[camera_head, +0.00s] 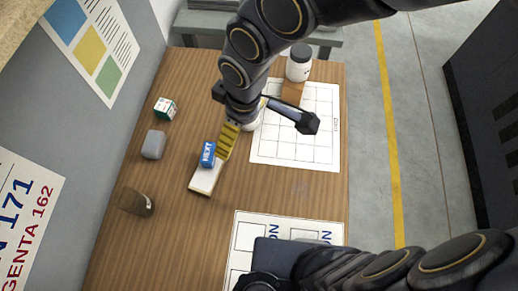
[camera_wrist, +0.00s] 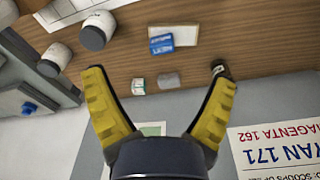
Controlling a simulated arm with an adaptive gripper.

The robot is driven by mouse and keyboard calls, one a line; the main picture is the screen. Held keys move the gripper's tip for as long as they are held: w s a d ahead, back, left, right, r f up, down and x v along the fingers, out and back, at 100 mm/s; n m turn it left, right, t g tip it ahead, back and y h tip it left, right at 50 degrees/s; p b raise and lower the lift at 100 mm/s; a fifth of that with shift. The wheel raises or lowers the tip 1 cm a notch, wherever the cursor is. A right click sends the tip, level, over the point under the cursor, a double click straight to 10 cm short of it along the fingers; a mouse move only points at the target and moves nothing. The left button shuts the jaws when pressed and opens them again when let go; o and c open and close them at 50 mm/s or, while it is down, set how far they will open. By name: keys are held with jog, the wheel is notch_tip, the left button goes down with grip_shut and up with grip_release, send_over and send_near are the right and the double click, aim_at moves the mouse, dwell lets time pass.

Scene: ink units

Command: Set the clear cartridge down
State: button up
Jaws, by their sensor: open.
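My gripper (camera_head: 267,142) is open above the table, its fingers spread wide with nothing between them; in the wrist view the yellow finger pads (camera_wrist: 158,72) stand apart.
A blue box (camera_head: 208,154) sits at a white tray (camera_head: 204,182), close to one finger. A green-and-white box (camera_head: 165,108) stands at the left. A white jar (camera_head: 299,62) is at the back. A gridded sheet (camera_head: 325,145) lies right.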

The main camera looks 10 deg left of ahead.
jog(key=s+d+r+m+g, duration=0.1)
jog(key=s+d+r+m, duration=0.2)
jog(key=s+d+m, duration=0.2)
jog(key=s+d+r+m+g+h, duration=0.1)
jog(key=s+d+r+m, duration=0.3)
jog(key=d+m, duration=0.4)
jog(key=s+d, duration=0.1)
jog(key=d, duration=0.2)
jog(key=shift+s+d+m, duration=0.25)
jog(key=shift+s+m, duration=0.05)
jog(key=shift+s, duration=0.05)
